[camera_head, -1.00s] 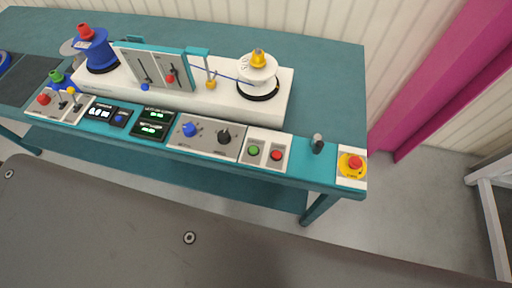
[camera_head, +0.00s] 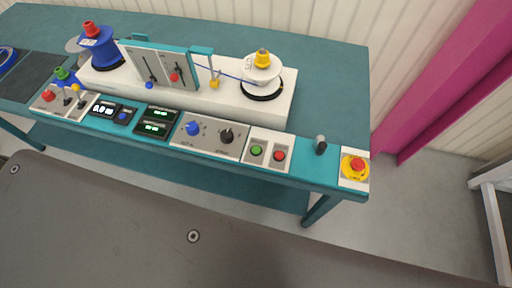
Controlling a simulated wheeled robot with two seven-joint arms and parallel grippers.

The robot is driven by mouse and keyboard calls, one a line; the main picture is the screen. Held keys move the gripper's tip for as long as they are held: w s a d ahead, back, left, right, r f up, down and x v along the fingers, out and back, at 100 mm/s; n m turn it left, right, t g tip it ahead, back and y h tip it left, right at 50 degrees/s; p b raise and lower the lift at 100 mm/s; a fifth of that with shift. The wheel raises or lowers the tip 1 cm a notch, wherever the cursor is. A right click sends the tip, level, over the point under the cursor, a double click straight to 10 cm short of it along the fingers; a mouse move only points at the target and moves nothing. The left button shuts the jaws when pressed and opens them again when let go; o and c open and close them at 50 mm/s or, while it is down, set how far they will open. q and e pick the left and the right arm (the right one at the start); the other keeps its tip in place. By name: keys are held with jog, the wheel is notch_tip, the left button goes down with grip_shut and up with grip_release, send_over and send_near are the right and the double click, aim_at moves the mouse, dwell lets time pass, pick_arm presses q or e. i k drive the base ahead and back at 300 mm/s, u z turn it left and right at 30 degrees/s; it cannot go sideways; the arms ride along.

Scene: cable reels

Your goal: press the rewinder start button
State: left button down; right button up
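The rewinder (camera_head: 190,94) is a white machine base on a teal table, with a control strip along the table's front edge. A white panel (camera_head: 268,143) on that strip carries a green button (camera_head: 256,151) and a red button (camera_head: 280,155) side by side. The green button looks like the start button, but its label is too small to read. A blue reel (camera_head: 101,50) stands at the left end and a white reel with a yellow knob (camera_head: 262,72) at the right end. Neither of my grippers is in view.
A red emergency stop (camera_head: 356,165) on a yellow base sits at the table's right front corner. A dark lever (camera_head: 320,145) stands between it and the buttons. Knobs (camera_head: 209,133) and green displays (camera_head: 157,122) lie left of the buttons. Grey floor lies to the right.

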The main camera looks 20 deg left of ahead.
aim_at(256, 149)
jog(key=k, duration=0.5)
jog(key=z, duration=1.5)
jog(key=i, duration=0.9)
jog(key=u, duration=2.25)
